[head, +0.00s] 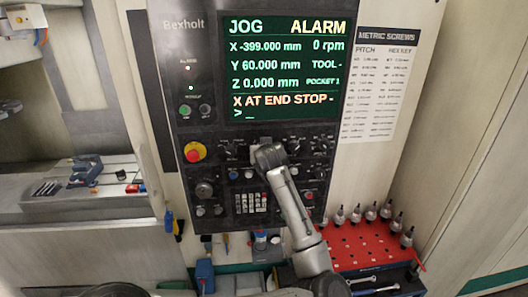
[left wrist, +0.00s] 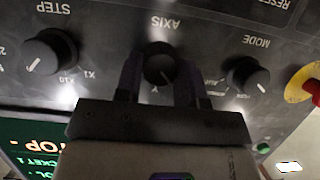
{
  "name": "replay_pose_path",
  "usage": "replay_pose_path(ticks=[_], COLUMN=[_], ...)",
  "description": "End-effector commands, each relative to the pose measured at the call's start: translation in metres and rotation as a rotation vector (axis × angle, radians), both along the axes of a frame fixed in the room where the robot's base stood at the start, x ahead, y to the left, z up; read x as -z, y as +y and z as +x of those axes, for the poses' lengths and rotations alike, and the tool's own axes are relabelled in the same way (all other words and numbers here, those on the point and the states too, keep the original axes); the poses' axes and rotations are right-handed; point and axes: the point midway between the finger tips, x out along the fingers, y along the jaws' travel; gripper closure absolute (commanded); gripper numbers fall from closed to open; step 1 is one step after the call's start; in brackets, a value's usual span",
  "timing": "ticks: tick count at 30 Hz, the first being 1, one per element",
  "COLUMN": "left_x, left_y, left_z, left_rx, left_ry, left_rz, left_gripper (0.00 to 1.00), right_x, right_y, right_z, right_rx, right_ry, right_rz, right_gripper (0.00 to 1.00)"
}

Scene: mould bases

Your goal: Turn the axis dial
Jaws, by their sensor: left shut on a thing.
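The axis dial (left wrist: 158,64) is a round black knob under the upside-down word AXIS in the left wrist view. Its pointer lies near the letter Y. My left gripper (left wrist: 159,78) has one finger on each side of the dial and is shut on it. In the head view my left gripper (head: 264,152) is against the control panel (head: 222,165) and hides the dial. The screen (head: 285,68) reads JOG, ALARM, X -399.000 mm, Y 60.000 mm, Z 0.000 mm and X AT END STOP. My right gripper is not in view.
The step dial (left wrist: 48,53) and the mode dial (left wrist: 246,76) flank the axis dial in the left wrist view. A red emergency button (head: 194,152) is at the panel's left. A red tool rack (head: 358,246) with several holders stands below right.

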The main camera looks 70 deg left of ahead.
Motion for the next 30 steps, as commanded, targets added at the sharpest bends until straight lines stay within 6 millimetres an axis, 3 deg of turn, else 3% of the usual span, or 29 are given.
replay_pose_path(ticks=[15, 16, 18, 23, 30], left_x=[0.0001, 0.0001, 0.0001, 0.0001, 0.0], left_y=[0.0, 0.0, 0.0, 0.0, -0.0004], left_z=[0.0, 0.0, 0.0, 0.0, -0.0001], left_rx=[0.0, 0.001, 0.001, 0.001, 0.001], left_ry=[-0.015, -0.014, -0.014, -0.014, -0.014], left_rz=[-0.003, -0.003, -0.003, -0.003, -0.003], left_gripper=[0.88, 0.61, 0.54, 0.39, 0.39], right_x=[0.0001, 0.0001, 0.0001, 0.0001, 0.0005], right_y=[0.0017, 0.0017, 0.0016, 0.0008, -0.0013], right_z=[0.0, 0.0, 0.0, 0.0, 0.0], right_rx=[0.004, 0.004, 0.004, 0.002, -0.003], right_ry=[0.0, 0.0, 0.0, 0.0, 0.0], right_rz=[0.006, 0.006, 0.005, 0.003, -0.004], right_gripper=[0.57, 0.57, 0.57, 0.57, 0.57])
